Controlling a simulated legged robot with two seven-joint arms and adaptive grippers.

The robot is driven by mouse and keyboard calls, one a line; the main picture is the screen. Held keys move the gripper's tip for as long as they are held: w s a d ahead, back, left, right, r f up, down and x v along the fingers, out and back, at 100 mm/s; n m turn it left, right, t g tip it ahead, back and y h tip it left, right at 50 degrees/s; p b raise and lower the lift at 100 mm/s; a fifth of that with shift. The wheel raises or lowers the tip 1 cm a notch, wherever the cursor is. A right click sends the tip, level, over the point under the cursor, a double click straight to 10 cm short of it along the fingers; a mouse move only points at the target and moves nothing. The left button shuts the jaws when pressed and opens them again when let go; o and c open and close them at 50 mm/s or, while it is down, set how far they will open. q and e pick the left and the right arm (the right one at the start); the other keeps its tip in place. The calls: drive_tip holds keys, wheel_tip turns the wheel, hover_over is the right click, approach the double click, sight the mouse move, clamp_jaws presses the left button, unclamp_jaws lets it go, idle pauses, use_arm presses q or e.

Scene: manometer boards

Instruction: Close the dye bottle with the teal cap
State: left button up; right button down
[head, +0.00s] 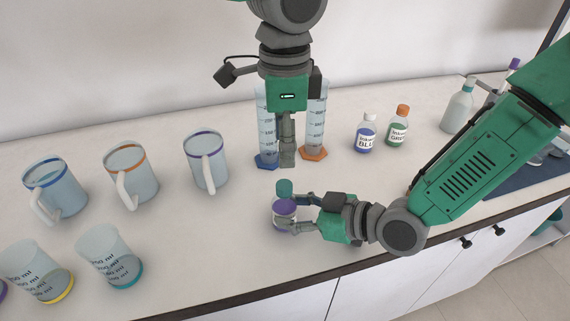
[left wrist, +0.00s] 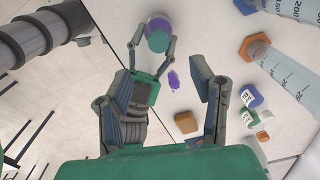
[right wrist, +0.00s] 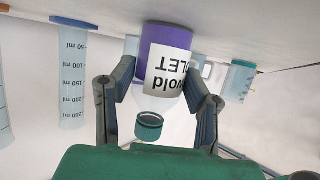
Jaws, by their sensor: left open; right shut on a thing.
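The dye bottle (head: 284,211), with violet dye and a white label, stands upright on the counter. The label shows in the right wrist view (right wrist: 168,72). My right gripper (head: 287,213) is shut around its sides. The teal cap (head: 285,188) is at the bottle's mouth, also in the right wrist view (right wrist: 149,126) and left wrist view (left wrist: 158,42). I cannot tell whether it is fully seated. My left gripper (head: 287,155) points down above and behind the cap, open, empty and apart from it.
Blue-based (head: 266,161) and orange-based (head: 314,154) cylinders stand close behind my left gripper. Blue (head: 365,134) and green (head: 397,128) dye bottles stand right of them. Jugs (head: 206,162) and beakers (head: 109,258) stand left. A purple patch (left wrist: 173,80) lies near my right gripper.

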drive_tip(key=shift+f, duration=0.1)
use_arm(q)
wheel_tip(320, 180, up, 3)
drive_tip(key=shift+f, duration=0.2)
use_arm(e)
drive_tip(key=c, duration=0.8)
unclamp_jaws()
drive_tip(key=v, duration=1.2)
drive_tip(key=shift+d+f, duration=0.1)
drive_tip(key=shift+d, duration=0.05)
